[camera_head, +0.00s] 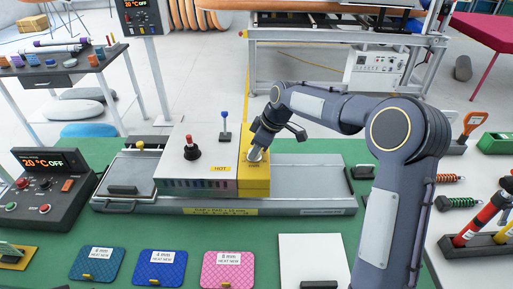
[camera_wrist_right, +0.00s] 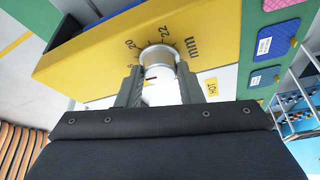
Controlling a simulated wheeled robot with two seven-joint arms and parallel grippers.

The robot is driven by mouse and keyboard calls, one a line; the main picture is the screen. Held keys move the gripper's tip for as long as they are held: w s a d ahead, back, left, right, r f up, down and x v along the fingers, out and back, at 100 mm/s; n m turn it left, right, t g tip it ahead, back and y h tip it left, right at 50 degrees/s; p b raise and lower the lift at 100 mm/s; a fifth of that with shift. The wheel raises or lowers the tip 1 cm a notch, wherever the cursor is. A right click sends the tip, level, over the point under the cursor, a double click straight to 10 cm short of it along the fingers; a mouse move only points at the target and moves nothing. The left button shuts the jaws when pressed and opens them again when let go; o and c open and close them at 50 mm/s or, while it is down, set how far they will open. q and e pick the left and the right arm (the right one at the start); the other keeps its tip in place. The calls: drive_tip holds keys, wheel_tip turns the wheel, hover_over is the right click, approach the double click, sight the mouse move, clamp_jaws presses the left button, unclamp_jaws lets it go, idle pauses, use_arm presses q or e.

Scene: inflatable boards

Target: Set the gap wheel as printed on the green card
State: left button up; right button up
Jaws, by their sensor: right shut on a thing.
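The gap wheel (camera_wrist_right: 158,62) is a pale metal knob on the yellow end panel (camera_wrist_right: 205,35) of the press. In the right wrist view the scale around it shows "20", "22" and "mm", and a small red mark shows on or near the wheel. My right gripper (camera_wrist_right: 158,88) is shut on the wheel, one finger on each side. In the head view the right gripper (camera_head: 255,152) is at the yellow end (camera_head: 257,180) of the press. I cannot make out a green card with a readable print. My left gripper is not in view.
The white press housing (camera_head: 200,160), marked "HOT", carries a red knob (camera_head: 192,148) and a blue-tipped lever (camera_head: 225,125). A control box (camera_head: 48,190) reads 20 °C OFF. Pads (camera_head: 160,268) and a white plate (camera_head: 312,258) lie in front on the green mat.

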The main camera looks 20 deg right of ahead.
drive_tip(key=shift+n, duration=0.3)
idle(0.4)
drive_tip(key=o, duration=1)
drive_tip(key=shift+c, duration=0.2)
drive_tip(key=b+v, duration=0.1)
drive_tip(key=v, duration=0.6)
drive_tip(key=shift+d+r, duration=0.15)
drive_tip(key=shift+r, duration=0.25)
